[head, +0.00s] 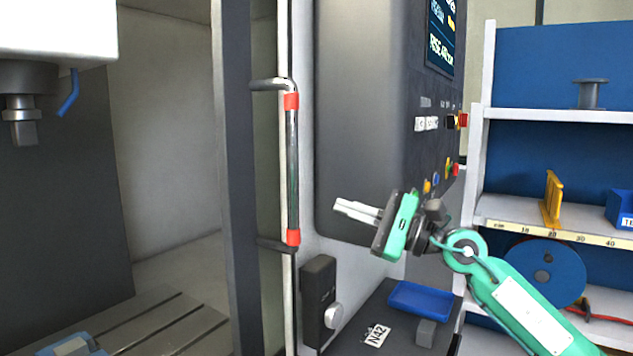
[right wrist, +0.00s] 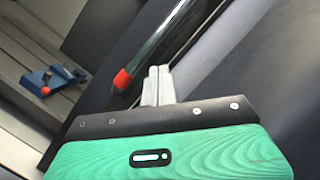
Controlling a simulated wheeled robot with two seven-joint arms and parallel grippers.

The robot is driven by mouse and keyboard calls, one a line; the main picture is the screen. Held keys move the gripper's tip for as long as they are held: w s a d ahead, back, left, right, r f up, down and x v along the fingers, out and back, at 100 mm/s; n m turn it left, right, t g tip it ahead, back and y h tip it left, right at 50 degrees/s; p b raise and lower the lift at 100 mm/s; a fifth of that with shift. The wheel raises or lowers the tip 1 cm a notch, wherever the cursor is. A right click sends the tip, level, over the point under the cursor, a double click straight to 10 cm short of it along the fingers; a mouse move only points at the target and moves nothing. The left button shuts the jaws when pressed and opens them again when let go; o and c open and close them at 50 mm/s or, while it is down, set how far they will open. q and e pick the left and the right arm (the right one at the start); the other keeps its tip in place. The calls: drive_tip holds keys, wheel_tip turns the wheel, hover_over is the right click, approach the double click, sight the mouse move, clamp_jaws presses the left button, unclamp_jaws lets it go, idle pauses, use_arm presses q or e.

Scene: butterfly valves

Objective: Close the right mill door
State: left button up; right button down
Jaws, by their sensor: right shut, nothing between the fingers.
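The right mill door (head: 238,180) is a dark upright frame with a glass pane, standing beside the grey control housing. The mill interior is open to view on its left. Its handle (head: 292,165) is an upright metal bar with red bands near both ends. The handle's bar also shows in the right wrist view (right wrist: 160,45), with a red band (right wrist: 123,79). My right gripper (head: 357,211) is shut and empty, to the right of the handle's lower part and apart from it in the head view. Its closed fingers (right wrist: 157,86) point toward the handle area. My left gripper is out of view.
The control housing (head: 360,120) with buttons stands right of the handle. Below it are a dark box with a knob (head: 320,300) and a blue tray (head: 420,301). A shelf (head: 550,115) stands at right. A blue vise (right wrist: 52,80) sits inside the mill.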

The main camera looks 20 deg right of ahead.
drive_tip(key=d+r+n+h, duration=0.1)
drive_tip(key=n, duration=0.1)
drive_tip(key=s+d+r+n+h, duration=0.1)
drive_tip(key=d+r+h, duration=0.1)
drive_tip(key=d+r+n+h, duration=0.1)
drive_tip(key=d+r+n, duration=0.1)
drive_tip(key=shift+s+n+h, duration=0.25)
drive_tip(key=shift+n+h, duration=0.05)
drive_tip(key=shift+w+r, duration=0.15)
use_arm(q)
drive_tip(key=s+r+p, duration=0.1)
drive_tip(key=p, duration=0.1)
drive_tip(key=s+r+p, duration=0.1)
drive_tip(key=p, duration=0.1)
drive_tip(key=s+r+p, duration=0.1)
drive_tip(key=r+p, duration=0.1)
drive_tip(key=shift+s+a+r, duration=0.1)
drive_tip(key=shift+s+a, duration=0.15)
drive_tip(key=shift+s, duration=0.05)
use_arm(e)
drive_tip(key=w+a, duration=0.5)
drive_tip(key=a, duration=0.5)
drive_tip(key=shift+w, duration=0.25)
drive_tip(key=shift+s+f, duration=0.1)
drive_tip(key=shift+f, duration=0.1)
